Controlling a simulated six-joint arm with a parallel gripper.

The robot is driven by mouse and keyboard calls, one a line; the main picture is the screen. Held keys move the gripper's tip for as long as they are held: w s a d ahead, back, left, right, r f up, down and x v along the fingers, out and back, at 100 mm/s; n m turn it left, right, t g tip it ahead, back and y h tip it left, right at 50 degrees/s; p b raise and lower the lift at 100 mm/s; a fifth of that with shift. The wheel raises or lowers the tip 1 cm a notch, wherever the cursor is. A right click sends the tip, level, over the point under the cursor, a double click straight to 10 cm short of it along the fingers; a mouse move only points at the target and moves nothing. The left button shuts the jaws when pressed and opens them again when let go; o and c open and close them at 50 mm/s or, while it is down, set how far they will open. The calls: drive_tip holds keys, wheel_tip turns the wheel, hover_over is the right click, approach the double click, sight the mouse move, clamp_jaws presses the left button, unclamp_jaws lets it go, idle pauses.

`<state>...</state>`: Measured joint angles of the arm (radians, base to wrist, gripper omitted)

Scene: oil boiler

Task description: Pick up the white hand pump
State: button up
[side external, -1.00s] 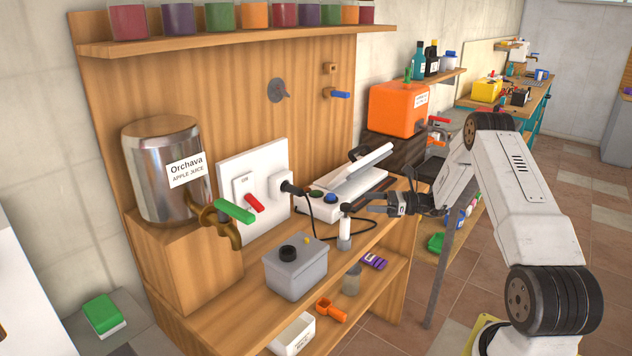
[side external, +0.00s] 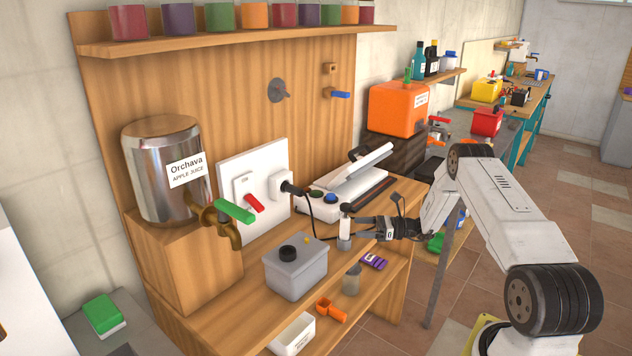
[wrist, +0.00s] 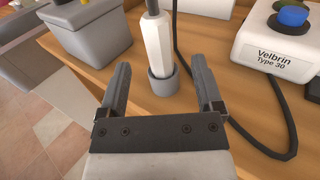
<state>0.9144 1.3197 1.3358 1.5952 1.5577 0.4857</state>
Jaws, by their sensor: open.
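The white hand pump (side external: 345,222) stands upright in a grey cup-like holder (side external: 344,242) near the front edge of the wooden bench. In the wrist view the pump (wrist: 155,45) has a faceted white body and a dark top, with its lower end inside the grey holder (wrist: 163,84). My gripper (side external: 362,228) is open and level, just right of the pump in the side view. In the wrist view my gripper (wrist: 166,86) has one finger on each side, with the pump and holder centred between or just beyond the fingertips. I cannot tell whether they touch.
A grey box with a black cap (side external: 296,268) stands left of the pump. A white machine with a blue button (wrist: 282,40) stands to the right, its black cable (wrist: 262,145) looping beside my right finger. A lower shelf holds an orange scoop (side external: 331,310).

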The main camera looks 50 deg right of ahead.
sight(344, 227)
drive_tip(key=shift+w+a, duration=0.15)
drive_tip(key=shift+w, duration=0.05)
drive_tip(key=shift+x, duration=2.55)
drive_tip(key=shift+f, duration=0.15)
clamp_jaws()
